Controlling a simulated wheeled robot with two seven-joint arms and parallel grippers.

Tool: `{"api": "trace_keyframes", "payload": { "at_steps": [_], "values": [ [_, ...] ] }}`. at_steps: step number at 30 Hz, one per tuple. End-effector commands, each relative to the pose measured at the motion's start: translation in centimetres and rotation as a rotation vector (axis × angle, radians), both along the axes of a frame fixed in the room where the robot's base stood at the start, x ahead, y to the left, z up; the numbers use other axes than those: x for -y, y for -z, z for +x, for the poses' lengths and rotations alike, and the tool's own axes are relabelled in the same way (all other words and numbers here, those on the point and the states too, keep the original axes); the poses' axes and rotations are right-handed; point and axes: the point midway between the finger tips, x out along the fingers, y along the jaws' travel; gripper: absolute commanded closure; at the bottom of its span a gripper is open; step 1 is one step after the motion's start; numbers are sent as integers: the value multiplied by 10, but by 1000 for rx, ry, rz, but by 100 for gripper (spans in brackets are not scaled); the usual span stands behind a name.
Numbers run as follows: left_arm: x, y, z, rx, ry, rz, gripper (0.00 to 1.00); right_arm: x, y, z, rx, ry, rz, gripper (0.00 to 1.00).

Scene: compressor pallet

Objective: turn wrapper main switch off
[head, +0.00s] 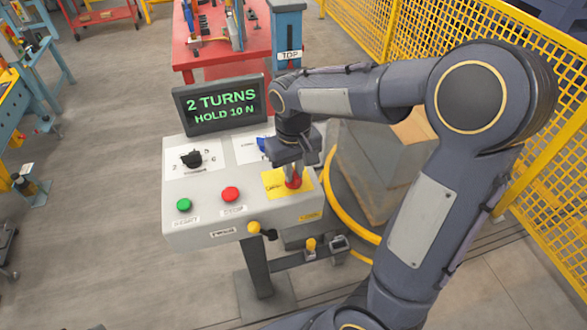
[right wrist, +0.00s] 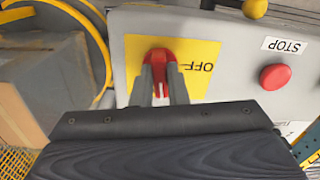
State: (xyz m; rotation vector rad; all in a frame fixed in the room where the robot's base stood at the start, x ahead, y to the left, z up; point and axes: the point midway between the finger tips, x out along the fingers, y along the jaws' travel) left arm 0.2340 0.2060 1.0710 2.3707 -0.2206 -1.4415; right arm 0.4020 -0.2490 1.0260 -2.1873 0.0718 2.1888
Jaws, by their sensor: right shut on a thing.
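The wrapper main switch (right wrist: 159,56) is a red rotary handle on a yellow plate (right wrist: 198,60) in the right wrist view. The plate carries the label OFF, which looks upside down there. In the head view the switch (head: 293,182) shows at the right end of the grey control panel (head: 215,227), partly hidden by my gripper. My right gripper (head: 292,172) reaches down onto it from above. In the right wrist view its two fingers (right wrist: 160,84) stand on either side of the red handle and are shut on it. My left gripper is in neither view.
The panel also holds a green button (head: 184,205), a red stop button (head: 230,194) and a black selector knob (head: 191,158). A display (head: 220,104) behind reads "2 TURNS HOLD 10 N". A wrapped load (head: 365,165) stands right of the panel, with yellow fencing (head: 440,35) beyond.

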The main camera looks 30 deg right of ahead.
Motion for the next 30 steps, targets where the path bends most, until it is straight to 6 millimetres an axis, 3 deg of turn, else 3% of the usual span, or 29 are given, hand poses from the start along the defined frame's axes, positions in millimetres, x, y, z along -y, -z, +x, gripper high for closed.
{"api": "trace_keyframes", "payload": {
  "at_steps": [30],
  "values": [
    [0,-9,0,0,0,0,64,0,-2,1,4,-953,-1,100]
  ]
}}
